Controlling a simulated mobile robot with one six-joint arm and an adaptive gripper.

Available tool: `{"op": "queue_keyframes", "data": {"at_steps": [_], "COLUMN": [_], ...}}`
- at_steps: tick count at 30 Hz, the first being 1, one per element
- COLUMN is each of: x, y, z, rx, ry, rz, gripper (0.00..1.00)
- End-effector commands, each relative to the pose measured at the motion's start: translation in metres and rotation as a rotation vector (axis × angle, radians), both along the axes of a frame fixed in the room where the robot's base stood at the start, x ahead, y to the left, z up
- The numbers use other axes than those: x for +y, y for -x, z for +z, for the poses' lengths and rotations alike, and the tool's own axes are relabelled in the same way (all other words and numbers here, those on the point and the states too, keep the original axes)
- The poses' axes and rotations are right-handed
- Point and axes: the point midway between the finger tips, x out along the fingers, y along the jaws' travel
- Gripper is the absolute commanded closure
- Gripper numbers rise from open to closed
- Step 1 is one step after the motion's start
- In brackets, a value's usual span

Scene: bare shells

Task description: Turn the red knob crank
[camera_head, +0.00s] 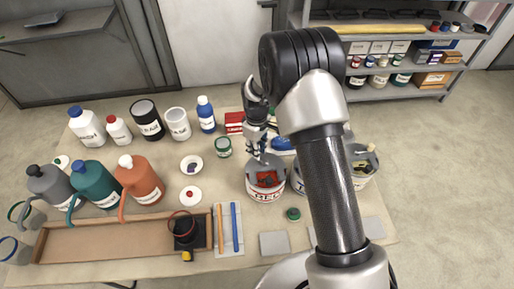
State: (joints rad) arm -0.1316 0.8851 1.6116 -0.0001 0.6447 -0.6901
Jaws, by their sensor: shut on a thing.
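My gripper (259,154) points down at the back rim of a grey round tub (266,193) with red contents and a white label. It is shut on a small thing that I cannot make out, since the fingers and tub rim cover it. I cannot clearly pick out a crank. A small red knob-like piece (190,194) sits on a white disc to the left of the tub, apart from my gripper.
Bottles and large jugs (140,181) crowd the table's left side. A wooden tray (125,235) lies at the front left. A blue-and-white object (283,143) is close beside my gripper. Another tub (363,171) stands right of my arm, which hides part of the table.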

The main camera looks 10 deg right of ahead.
Motion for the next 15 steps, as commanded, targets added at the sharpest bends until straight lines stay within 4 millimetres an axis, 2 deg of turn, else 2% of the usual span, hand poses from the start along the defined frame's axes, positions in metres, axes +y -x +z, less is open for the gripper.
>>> {"op": "queue_keyframes", "data": {"at_steps": [6,7,15], "x": [0.0001,0.0001,-0.0001], "y": [0.0002,0.0002,0.0002], "z": [0.0,0.0,-0.0001], "rx": [0.0,0.0,0.0], "ry": [0.0,0.0,0.0], "rz": [-0.001,-0.001,-0.002], "gripper": [1.0,0.79,0.61]}}
